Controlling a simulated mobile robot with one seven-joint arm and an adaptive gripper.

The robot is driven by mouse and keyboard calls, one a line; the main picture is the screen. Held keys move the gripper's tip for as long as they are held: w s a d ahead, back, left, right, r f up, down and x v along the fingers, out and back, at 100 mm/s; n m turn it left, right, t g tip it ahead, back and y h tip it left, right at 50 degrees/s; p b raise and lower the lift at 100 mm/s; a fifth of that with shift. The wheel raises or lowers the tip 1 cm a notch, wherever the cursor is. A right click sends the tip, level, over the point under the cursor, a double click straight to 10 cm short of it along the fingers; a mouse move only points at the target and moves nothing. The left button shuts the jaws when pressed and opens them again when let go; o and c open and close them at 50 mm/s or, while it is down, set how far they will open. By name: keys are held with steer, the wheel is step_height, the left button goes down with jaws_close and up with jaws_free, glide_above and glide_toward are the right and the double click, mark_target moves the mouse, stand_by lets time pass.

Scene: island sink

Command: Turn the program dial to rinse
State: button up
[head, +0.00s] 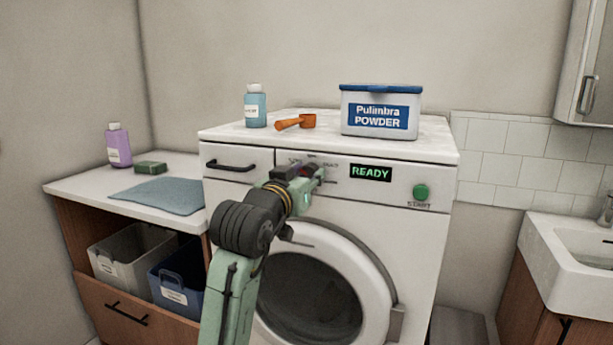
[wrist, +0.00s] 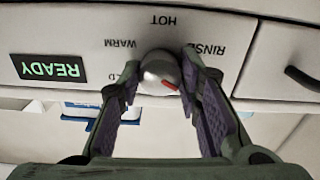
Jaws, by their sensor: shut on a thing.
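The program dial (wrist: 158,66) is a round silver-grey knob on the washer's front panel. In the wrist view, which is upside down, its red mark points to the lower right, below the RINSE label (wrist: 207,50). HOT (wrist: 165,20) and WARM (wrist: 120,43) are also readable; another label at the left is partly hidden by a finger. My gripper (wrist: 161,72) is shut on the dial, one finger on each side. In the head view my gripper (head: 308,178) is at the panel and hides the dial.
The washer (head: 420,240) has a READY display (head: 370,173), a green start button (head: 421,192) and a drawer handle (head: 230,166) on its front. A powder box (head: 381,112), a blue bottle (head: 256,107) and an orange scoop (head: 296,123) stand on top. A counter is at left, a sink at right.

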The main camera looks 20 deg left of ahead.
steer(key=shift+n+p, duration=0.3)
steer(key=shift+p, duration=0.05)
steer(key=shift+c, duration=0.3)
steer(key=shift+r+n, duration=0.15)
steer(key=shift+n, duration=0.15)
steer(key=n+p, duration=0.4)
steer(key=n, duration=0.1)
steer(key=n+p, duration=0.4)
steer(key=n, duration=0.1)
steer(key=shift+n+p, duration=0.35)
steer(key=shift+n, duration=0.05)
steer(key=o, duration=1.1)
steer(key=shift+o, duration=0.2)
